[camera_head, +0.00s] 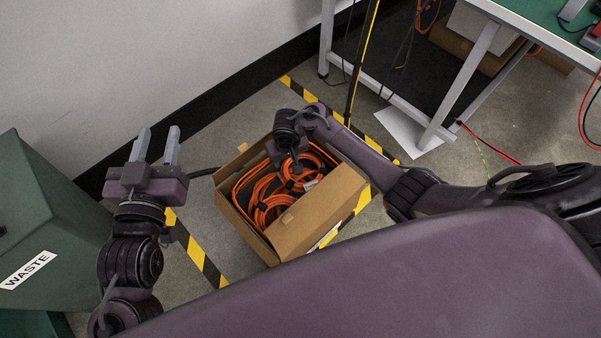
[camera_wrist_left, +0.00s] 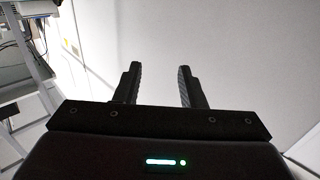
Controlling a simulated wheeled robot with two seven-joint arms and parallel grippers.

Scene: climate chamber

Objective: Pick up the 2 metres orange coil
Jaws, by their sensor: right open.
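Several orange coils (camera_head: 268,200) lie in an open cardboard box (camera_head: 305,222) on the floor in the head view. A small white tag (camera_head: 312,184) shows among them; its writing is too small to read, so I cannot tell which coil is the 2 metres one. My right gripper (camera_head: 293,162) reaches down over the far part of the box, above the coils. Its fingertips are mostly hidden, and I see no coil held. My left gripper (camera_head: 158,133) is open and empty, pointing up left of the box; its spread fingers also show in the left wrist view (camera_wrist_left: 158,85).
A green waste bin (camera_head: 55,235) stands at the left. A metal-legged table (camera_head: 462,82) stands at the upper right, with cables hanging near it. Yellow-black tape (camera_head: 203,260) marks the floor around the box. The wall is behind.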

